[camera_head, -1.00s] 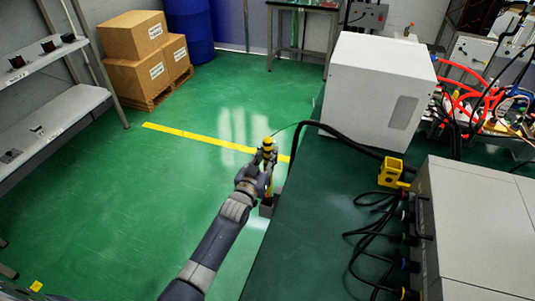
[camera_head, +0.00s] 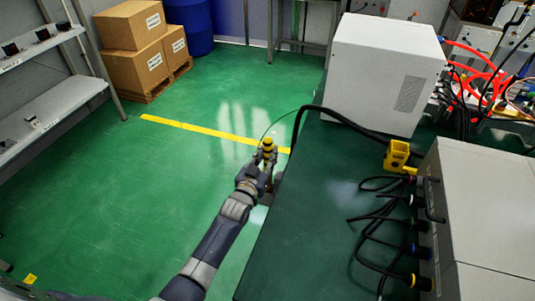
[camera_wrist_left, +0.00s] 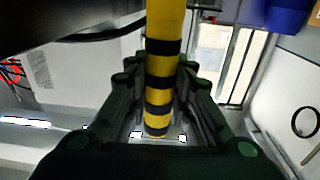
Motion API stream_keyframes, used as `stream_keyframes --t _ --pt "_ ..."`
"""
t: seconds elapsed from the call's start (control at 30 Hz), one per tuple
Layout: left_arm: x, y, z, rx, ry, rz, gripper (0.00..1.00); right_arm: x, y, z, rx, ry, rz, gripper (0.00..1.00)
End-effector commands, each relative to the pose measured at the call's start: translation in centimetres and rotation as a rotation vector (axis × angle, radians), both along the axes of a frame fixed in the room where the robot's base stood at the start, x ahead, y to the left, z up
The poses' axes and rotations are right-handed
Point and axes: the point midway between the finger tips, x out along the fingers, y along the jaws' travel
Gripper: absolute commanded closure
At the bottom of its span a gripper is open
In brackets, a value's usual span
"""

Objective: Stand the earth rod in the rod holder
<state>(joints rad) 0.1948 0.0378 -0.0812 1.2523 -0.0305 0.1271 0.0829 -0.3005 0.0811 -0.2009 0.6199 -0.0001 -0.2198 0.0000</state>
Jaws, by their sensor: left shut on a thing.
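The earth rod (camera_head: 268,143) is yellow with a yellow-and-black top in the head view. It shows large in the left wrist view as a yellow rod with black bands (camera_wrist_left: 162,70). My left gripper (camera_head: 266,160) is shut on it beside the left edge of the green bench. In the left wrist view the fingers (camera_wrist_left: 160,105) lie on both sides of the rod. The yellow rod holder (camera_head: 397,156) stands on the bench to the right, apart from the rod. My right gripper is not in view.
The green bench top (camera_head: 310,200) has clear room between the rod and the black cables (camera_head: 375,230). A white cabinet (camera_head: 383,75) stands behind, and a grey unit (camera_head: 480,210) stands at the right. A black cable arches near the rod.

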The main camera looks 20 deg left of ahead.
Motion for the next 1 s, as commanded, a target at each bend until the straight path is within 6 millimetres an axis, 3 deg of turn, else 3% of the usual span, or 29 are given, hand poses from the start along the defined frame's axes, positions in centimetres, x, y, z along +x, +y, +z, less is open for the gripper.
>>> stream_keyframes --t 1.0 --pt "0.0 0.0 -1.1 0.0 -0.004 0.0 1.0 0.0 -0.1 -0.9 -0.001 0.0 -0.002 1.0"
